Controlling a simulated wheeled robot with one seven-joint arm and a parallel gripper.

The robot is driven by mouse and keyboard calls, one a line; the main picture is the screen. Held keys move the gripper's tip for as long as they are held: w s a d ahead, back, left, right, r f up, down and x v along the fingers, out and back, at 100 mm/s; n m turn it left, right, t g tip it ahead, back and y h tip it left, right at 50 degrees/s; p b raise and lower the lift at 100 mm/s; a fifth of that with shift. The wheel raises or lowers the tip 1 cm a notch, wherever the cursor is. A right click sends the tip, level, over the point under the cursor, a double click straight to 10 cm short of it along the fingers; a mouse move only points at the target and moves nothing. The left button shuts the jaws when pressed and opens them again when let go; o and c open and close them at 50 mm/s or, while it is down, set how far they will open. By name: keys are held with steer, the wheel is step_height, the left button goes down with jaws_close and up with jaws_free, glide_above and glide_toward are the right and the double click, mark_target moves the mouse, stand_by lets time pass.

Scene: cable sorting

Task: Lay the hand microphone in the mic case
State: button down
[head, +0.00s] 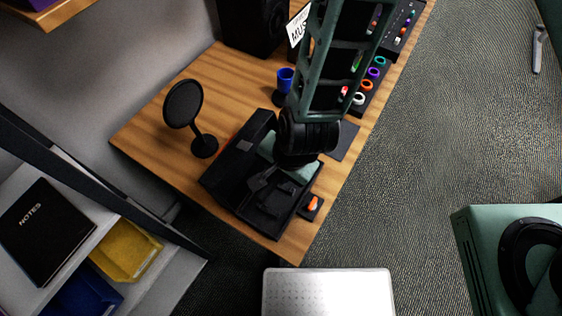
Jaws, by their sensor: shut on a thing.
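The mic case (219,168) is a black open box on the wooden desk, near its front corner, with its lid raised on the left side. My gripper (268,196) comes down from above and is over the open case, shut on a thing. The hand microphone cannot be made out clearly; what I hold is dark against the dark case and mostly hidden by my gripper and wrist. I cannot tell whether it touches the case floor.
A round black disc on a stand (183,105) is left of the case. A blue cup (285,78) and a black speaker (249,22) stand behind. A small orange item (313,203) sits right of the case. Coloured rings (358,98) lie along the desk's right edge.

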mark_target(278, 195)
steer(key=shift+f+b, duration=4.65)
steer(key=shift+f, duration=0.95)
steer(key=shift+d, duration=0.1)
steer(key=c, duration=1.1)
jaws_free()
steer(key=shift+f, duration=0.1)
steer(key=shift+o, duration=0.5)
steer(key=shift+s, duration=0.1)
steer(key=shift+s+d+f, duration=0.1)
steer(key=shift+d+f, duration=0.05)
steer(key=shift+d, duration=0.05)
step_height(278, 195, up, 8)
steer(key=p, duration=0.7)
steer(key=shift+w+a+r, duration=0.2)
steer(key=shift+a+r, duration=0.05)
